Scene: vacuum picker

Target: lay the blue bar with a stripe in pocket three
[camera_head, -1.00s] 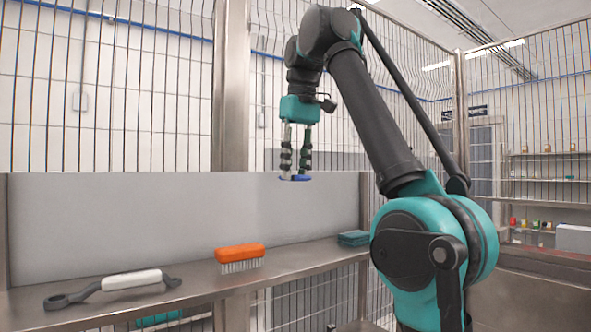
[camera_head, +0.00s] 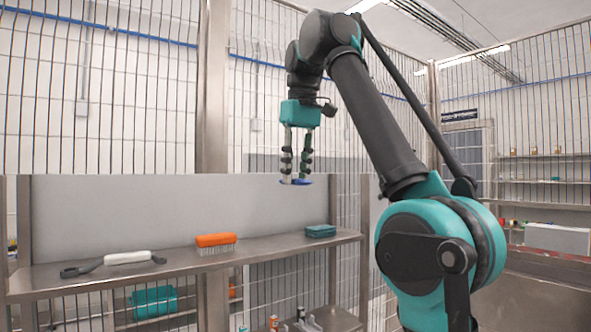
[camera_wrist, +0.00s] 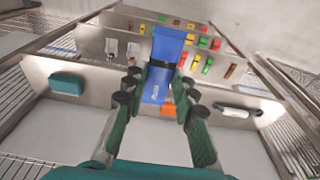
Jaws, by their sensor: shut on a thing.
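My gripper (camera_head: 296,177) hangs fingers-down in the head view, shut on a blue bar (camera_head: 291,182). In the wrist view the blue bar (camera_wrist: 168,46) lies lengthwise between the fingers of my gripper (camera_wrist: 160,80), with a dark stripe across it and small pale lettering on its near part. The bar is held in the air, apart from the shelf below. No pocket three can be made out in either view.
A steel shelf (camera_head: 110,283) holds a white-handled tool (camera_head: 126,257), an orange brush (camera_head: 215,240) and a teal stack (camera_head: 320,231). A teal bin (camera_head: 153,301) stands lower. The wrist view shows several small coloured items, including a green one (camera_wrist: 208,65). Wire fencing stands behind.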

